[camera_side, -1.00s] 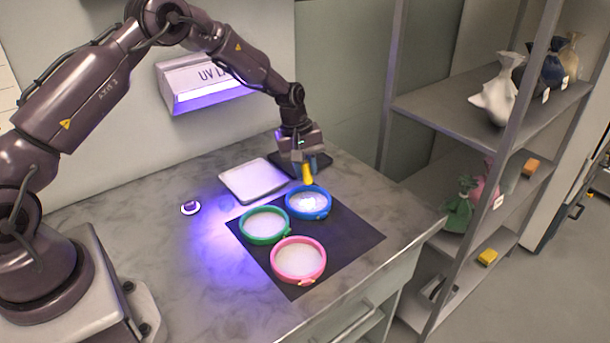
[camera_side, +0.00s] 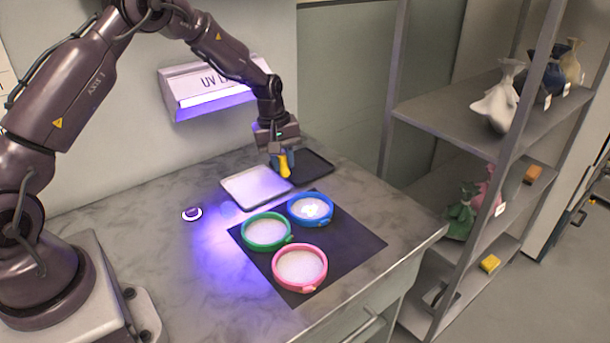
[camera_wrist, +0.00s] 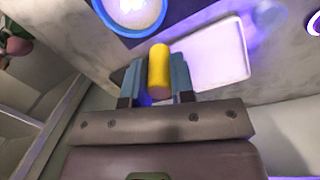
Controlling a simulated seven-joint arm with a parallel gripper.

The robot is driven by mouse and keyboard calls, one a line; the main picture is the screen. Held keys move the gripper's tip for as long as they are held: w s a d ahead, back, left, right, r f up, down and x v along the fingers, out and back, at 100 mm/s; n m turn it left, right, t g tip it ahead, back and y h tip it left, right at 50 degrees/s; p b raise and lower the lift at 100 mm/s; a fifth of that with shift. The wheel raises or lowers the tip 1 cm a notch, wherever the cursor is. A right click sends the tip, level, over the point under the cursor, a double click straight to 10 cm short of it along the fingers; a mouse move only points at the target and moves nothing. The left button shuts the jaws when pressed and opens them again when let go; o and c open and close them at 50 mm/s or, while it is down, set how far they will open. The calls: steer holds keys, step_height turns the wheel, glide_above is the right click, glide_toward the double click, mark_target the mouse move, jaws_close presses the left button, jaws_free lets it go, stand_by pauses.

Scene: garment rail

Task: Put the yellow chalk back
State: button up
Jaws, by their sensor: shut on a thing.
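The yellow chalk (camera_side: 285,165) is a short yellow cylinder held between the fingers of my gripper (camera_side: 282,160). In the wrist view the chalk (camera_wrist: 159,70) sits between the two blue-grey fingertips of my gripper (camera_wrist: 158,80), which are shut on it. In the side view the gripper points down over the neighbouring edges of a white tray (camera_side: 250,195) and a black tray (camera_side: 318,168). The chalk's lower end appears above the trays; I cannot tell the exact gap.
A blue hoop (camera_side: 328,216), a green hoop (camera_side: 250,244) and a pink hoop (camera_side: 277,278) lie on a dark mat (camera_side: 345,255). A UV lamp (camera_side: 205,85) is on the wall. A small round item (camera_side: 192,213) lies left. A shelf (camera_side: 450,115) with bags stands right.

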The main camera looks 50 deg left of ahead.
steer(key=s+a+f+g+y, duration=0.1)
steer(key=s+a, duration=0.5)
steer(key=s, duration=0.7)
steer(key=shift+m, duration=0.4)
steer(key=shift+w+d+f, duration=0.1)
steer(key=shift+w+f, duration=0.1)
steer(key=shift+f, duration=1)
steer(key=shift+w+f, duration=0.15)
steer(key=shift+f, duration=1.05)
steer(key=shift+f, duration=0.55)
steer(key=shift+f, duration=0.45)
steer(key=shift+f, duration=0.25)
steer(key=o, duration=1.3)
